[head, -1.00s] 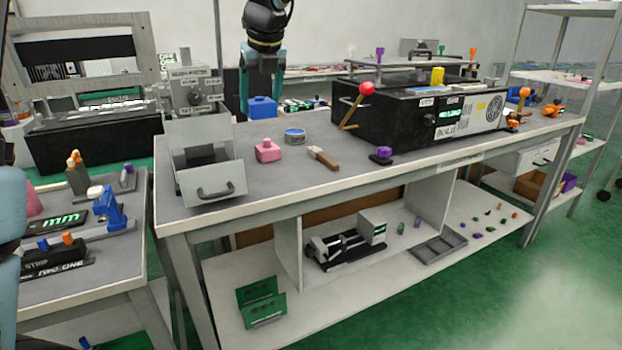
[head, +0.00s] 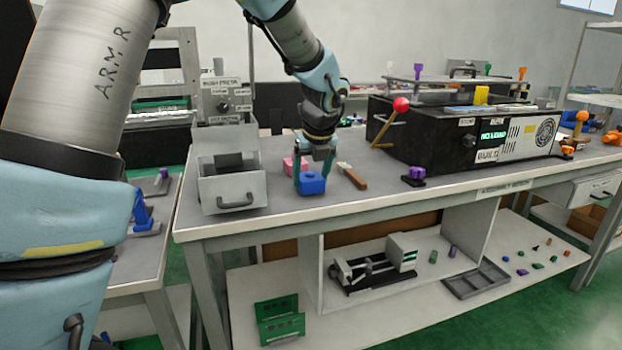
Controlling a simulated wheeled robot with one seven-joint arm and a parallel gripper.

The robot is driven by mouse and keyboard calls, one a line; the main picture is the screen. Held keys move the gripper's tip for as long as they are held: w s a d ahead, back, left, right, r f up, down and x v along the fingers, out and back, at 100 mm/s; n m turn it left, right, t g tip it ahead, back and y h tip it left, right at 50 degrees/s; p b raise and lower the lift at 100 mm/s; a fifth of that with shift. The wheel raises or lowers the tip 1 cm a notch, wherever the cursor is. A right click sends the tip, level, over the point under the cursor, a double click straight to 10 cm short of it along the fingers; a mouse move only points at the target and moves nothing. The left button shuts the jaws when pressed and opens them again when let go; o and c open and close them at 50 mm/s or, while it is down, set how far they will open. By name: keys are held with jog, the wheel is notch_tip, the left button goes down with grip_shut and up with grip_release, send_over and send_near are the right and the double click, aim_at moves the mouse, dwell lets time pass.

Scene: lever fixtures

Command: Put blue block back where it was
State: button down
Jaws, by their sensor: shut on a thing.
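The blue block (head: 313,185) is near the front of the grey workbench (head: 385,196), right of the grey box with the open front bin (head: 232,188). My gripper (head: 312,178) points down with its teal fingers on either side of the block, shut on it. The block looks upright. I cannot tell whether its underside touches the bench top or hangs just above it.
A brown-handled tool (head: 353,177) lies close to the right of the gripper. Further right are a purple knobbed piece (head: 414,175) and the black machine (head: 430,130) with a red-ball lever (head: 401,105). Bench top between the tool and purple piece is clear.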

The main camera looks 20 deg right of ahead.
jog(key=shift+f, duration=0.25)
jog(key=shift+f, duration=0.15)
grip_release()
jog(key=v, duration=1.2)
dwell(0.3)
